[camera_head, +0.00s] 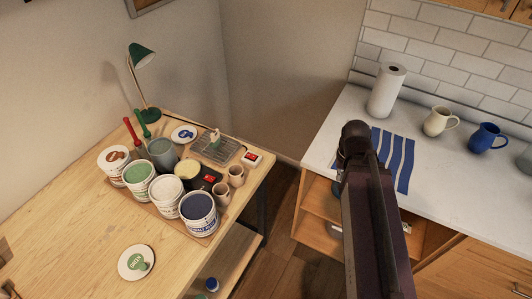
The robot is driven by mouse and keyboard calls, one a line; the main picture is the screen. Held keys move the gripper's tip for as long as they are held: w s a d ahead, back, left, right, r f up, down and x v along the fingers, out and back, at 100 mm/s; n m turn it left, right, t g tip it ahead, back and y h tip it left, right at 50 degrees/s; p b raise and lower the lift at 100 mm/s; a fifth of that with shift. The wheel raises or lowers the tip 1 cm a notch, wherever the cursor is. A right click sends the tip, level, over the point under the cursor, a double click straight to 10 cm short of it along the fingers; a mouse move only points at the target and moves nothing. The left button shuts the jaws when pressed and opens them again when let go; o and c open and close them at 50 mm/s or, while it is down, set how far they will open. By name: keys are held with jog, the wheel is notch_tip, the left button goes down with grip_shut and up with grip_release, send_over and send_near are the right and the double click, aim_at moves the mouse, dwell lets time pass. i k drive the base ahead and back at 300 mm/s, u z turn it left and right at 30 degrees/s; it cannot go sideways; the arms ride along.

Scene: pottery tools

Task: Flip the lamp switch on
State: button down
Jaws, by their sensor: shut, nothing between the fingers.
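A green desk lamp (143,54) stands at the back left corner of the wooden table, with its shade tilted and its round base near the wall. No bright glow shows under the shade. A small white box with a red switch (252,158) sits near the table's right edge. A dark box with a red part (209,178) sits between the tubs and small cups. I cannot tell which belongs to the lamp, or the switch positions. My dark arm rises at the right, in front of the counter, away from both boxes. I cannot make out gripper fingers.
Several paint tubs (199,213) and small clay cups (221,194) crowd the wooden table (70,225). A wire rack (215,149) lies behind them. The counter (340,125) holds a paper roll (387,90), striped cloth (405,170) and mugs (486,137). A floor gap separates table and counter.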

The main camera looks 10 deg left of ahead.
aim_at(251, 156)
jog(key=z, duration=0.15)
jog(key=k, duration=1.45)
jog(key=u, duration=0.55)
jog(key=i, duration=1)
jog(key=u, duration=0.05)
